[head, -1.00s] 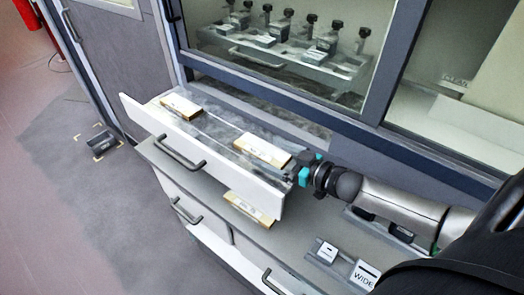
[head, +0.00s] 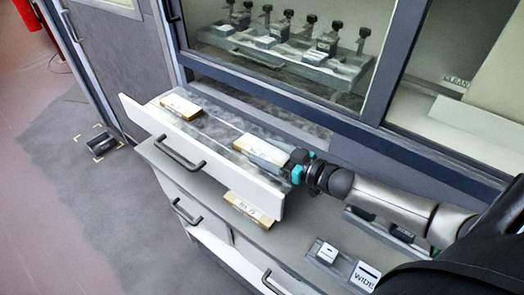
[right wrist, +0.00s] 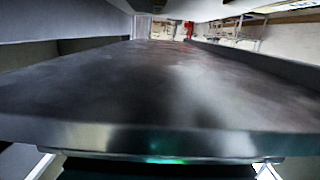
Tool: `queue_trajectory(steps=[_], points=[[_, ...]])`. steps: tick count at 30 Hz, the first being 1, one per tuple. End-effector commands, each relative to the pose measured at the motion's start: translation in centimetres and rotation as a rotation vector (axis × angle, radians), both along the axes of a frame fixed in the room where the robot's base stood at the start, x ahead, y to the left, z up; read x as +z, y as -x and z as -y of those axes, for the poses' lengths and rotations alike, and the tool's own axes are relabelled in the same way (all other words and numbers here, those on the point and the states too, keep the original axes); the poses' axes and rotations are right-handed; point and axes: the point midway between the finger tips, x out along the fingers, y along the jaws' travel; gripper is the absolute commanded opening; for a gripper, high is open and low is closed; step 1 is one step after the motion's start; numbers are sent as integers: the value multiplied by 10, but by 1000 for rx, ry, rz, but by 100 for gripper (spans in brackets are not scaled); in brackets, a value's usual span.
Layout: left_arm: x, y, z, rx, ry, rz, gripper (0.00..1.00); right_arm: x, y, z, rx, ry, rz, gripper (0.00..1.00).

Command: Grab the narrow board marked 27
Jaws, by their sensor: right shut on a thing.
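A pale board (head: 261,150) lies on the mottled grey surface of the pulled-out drawer (head: 215,135), near its right end. My right gripper (head: 293,164) is shut at this board's right end and covers that end. A second pale board (head: 181,106) lies at the drawer's left end. A third (head: 250,205) lies below the drawer front, on the counter, with dark marking on its edge. I cannot read a 27 on any of them. The right wrist view shows a dark mottled surface (right wrist: 160,85) close up, with teal at the bottom edge. My left gripper is out of view.
The drawer's white front (head: 200,150) has a dark handle. Behind glass stands a rack (head: 285,55) with several clamps. Dark blocks and a tray labelled WIDE (head: 365,275) sit on the counter at the lower right. A small dark object (head: 101,145) is on the floor.

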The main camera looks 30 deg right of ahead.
Motion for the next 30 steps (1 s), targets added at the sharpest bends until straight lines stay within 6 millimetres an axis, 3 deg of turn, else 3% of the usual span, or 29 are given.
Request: queue_trajectory(steps=[1,7,20,25,30], points=[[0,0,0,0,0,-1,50,0,0,0,0,0,0,40],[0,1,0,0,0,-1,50,0,0,0,0,1,0,19],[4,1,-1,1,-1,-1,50,12,0,1,1,1,3,18],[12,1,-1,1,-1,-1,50,41,0,0,3,3,2,18],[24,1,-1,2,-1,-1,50,92,0,-1,5,4,4,18]])
